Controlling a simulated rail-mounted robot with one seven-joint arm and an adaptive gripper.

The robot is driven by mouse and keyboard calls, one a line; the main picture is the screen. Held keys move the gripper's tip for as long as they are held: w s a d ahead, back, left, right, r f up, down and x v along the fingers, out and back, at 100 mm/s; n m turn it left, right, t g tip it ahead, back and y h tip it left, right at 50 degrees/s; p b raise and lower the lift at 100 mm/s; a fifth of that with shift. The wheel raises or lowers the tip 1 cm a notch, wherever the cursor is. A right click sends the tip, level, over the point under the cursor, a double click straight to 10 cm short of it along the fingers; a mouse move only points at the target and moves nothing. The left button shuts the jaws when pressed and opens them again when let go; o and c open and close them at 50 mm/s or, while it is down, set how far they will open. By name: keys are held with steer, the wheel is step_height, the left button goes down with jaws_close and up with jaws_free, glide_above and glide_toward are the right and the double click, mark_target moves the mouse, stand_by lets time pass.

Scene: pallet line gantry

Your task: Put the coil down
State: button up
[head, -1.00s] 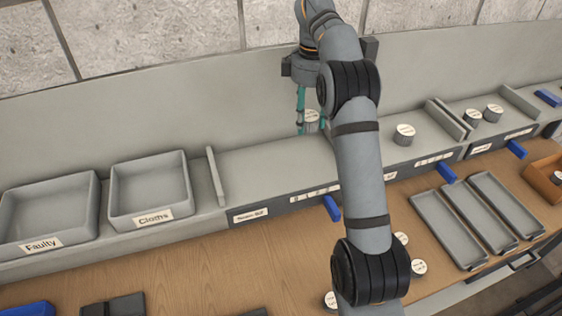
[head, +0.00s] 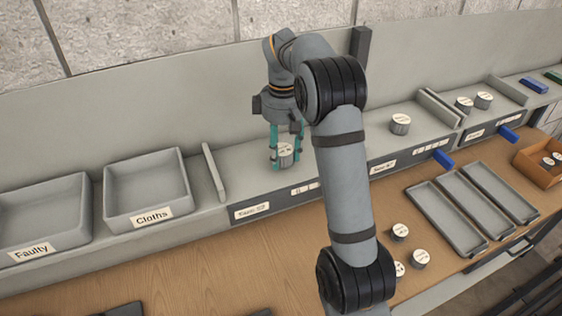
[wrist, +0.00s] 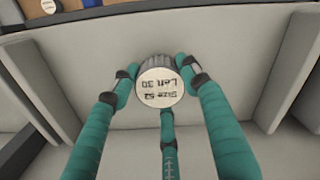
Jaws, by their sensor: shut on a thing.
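My gripper (head: 286,158) has teal fingers and is shut on a coil (head: 286,149), a short grey cylinder with a pale label on top. In the wrist view the coil (wrist: 160,84) sits between the fingertips of my gripper (wrist: 160,90); its label shows upside down and seems to read "Size 52 Left 30". The coil is upright over the grey shelf (head: 240,165), in the bay right of a low divider (head: 214,172). I cannot tell whether its base touches the shelf.
A grey bin marked Cloths (head: 148,190) and one marked Faulty (head: 40,222) stand to the left. Another coil (head: 400,124) stands on the shelf to the right. Three grey trays (head: 447,217) and several coils are on the wooden bench. Shelf around the held coil is clear.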

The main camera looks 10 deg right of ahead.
mark_target(282, 149)
steer(key=shift+a+f, duration=0.15)
steer(key=shift+f, duration=0.3)
steer(key=o, duration=1.5)
steer(key=shift+c, duration=0.2)
step_height(282, 149, up, 12)
steer(key=p, duration=0.4)
steer(key=shift+r, duration=0.2)
